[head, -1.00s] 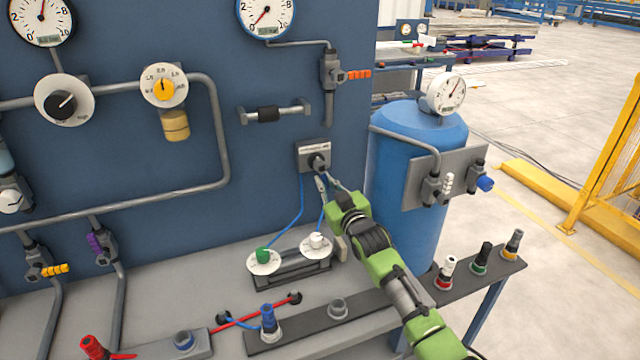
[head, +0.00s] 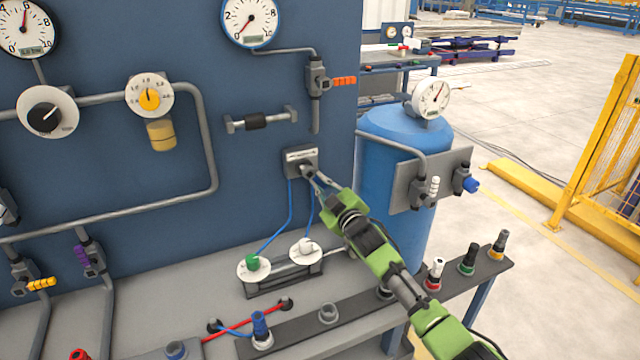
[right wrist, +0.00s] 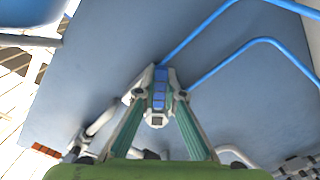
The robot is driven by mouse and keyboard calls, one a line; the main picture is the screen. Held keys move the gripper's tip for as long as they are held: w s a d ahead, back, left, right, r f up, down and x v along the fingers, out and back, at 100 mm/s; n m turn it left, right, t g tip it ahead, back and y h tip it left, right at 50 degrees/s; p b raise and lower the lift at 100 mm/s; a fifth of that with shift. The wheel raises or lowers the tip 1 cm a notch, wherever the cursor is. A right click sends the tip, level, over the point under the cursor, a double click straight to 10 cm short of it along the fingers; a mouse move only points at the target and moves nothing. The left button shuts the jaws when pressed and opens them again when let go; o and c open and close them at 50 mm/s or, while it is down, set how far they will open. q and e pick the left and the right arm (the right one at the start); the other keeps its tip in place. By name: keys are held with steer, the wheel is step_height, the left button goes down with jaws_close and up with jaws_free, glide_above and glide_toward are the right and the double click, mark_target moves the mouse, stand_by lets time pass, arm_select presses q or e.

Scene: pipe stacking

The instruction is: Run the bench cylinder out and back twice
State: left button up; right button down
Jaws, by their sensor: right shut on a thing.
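The bench cylinder (head: 284,279) lies on the bench top, with a green fitting (head: 252,262) on a white disc at its left and a white fitting (head: 305,246) at its right. Its grey rod (head: 326,255) shows extended to the right; the rod's end is partly hidden by my arm. Two blue hoses (head: 291,205) run down from a valve (head: 300,157) on the blue panel. My right gripper (head: 312,177) is shut on the valve's small dark lever (head: 305,170). In the right wrist view my fingers (right wrist: 159,100) close in front of the panel; the lever is mostly hidden. My left gripper is out of view.
A rail with several coloured connectors (head: 467,259) runs along the bench front below my right arm. A blue tank (head: 385,135) with a gauge (head: 431,97) stands to the right. Red and blue hoses (head: 245,331) lie on the bench.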

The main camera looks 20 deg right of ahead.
steer(key=c, duration=2.1)
jaws_free()
steer(key=s, duration=1.2)
steer(key=shift+d, duration=0.25)
